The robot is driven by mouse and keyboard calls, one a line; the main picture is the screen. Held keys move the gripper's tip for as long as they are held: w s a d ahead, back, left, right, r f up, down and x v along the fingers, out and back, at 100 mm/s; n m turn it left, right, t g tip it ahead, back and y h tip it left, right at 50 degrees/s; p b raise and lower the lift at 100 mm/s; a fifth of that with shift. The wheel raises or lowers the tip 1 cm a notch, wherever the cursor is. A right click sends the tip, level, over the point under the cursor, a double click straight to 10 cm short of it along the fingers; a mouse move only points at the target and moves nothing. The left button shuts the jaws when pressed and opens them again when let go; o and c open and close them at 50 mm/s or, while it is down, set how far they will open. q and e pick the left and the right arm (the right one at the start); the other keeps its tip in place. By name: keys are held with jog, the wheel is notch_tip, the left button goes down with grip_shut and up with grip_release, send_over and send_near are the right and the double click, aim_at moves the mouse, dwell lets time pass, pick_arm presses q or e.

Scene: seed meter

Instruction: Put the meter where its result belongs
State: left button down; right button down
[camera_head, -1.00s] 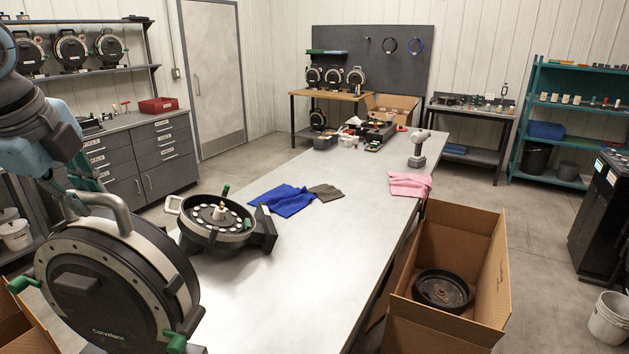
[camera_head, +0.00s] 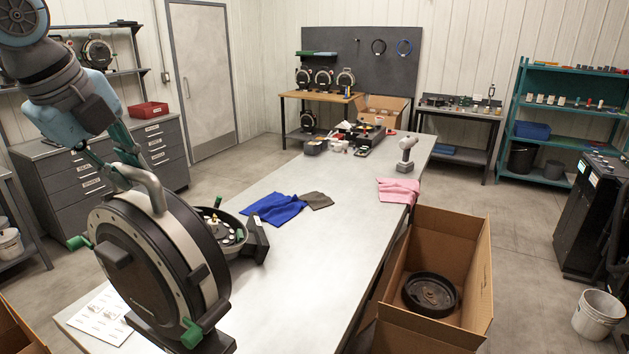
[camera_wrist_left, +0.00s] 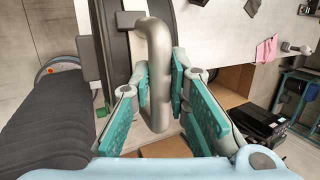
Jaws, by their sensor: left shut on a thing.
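A round black seed meter (camera_head: 152,271) with a grey rim, green knobs and a grey loop handle stands upright at the near left in the head view. My left gripper (camera_head: 128,176) is shut on that handle; the left wrist view shows its teal fingers (camera_wrist_left: 160,84) on both sides of the handle (camera_wrist_left: 158,50). I cannot tell whether the meter's base touches the table. A second meter lies opened on the table (camera_head: 300,250) behind it, its inside (camera_head: 228,234) facing up and partly hidden by the held meter. My right gripper is not in view.
A cardboard box (camera_head: 478,285) right of the table holds a black round part (camera_head: 430,294). A printed sheet (camera_head: 100,318) lies at the near left. Blue (camera_head: 268,209) and pink (camera_head: 396,190) cloths and a drill (camera_head: 406,155) lie farther along. More meters (camera_head: 324,78) stand on the back bench.

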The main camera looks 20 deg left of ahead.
aim_at(129, 205)
pick_arm(q)
jog(key=shift+w+a+f, duration=0.1)
jog(key=shift+w+a, duration=0.05)
jog(key=shift+a, duration=0.3)
jog(key=shift+f, duration=0.2)
jog(key=f, duration=0.5)
jog(key=f+b, duration=0.1)
jog(key=f, duration=0.1)
jog(key=shift+d+f, duration=0.3)
jog(key=shift+d, duration=0.1)
jog(key=f+b, duration=0.1)
jog(key=f, duration=0.1)
jog(key=f+b, duration=0.2)
jog(key=f, duration=0.1)
jog(key=f+b, duration=0.2)
jog(key=shift+a+f, duration=0.4)
jog(key=f+b, duration=0.2)
jog(key=f, duration=0.1)
jog(key=f+b, duration=0.1)
jog(key=shift+d+f, duration=0.15)
jog(key=shift+d, duration=0.1)
jog(key=c, duration=1.6)
grip_release()
jog(key=shift+o, duration=0.3)
jog(key=shift+d, duration=0.1)
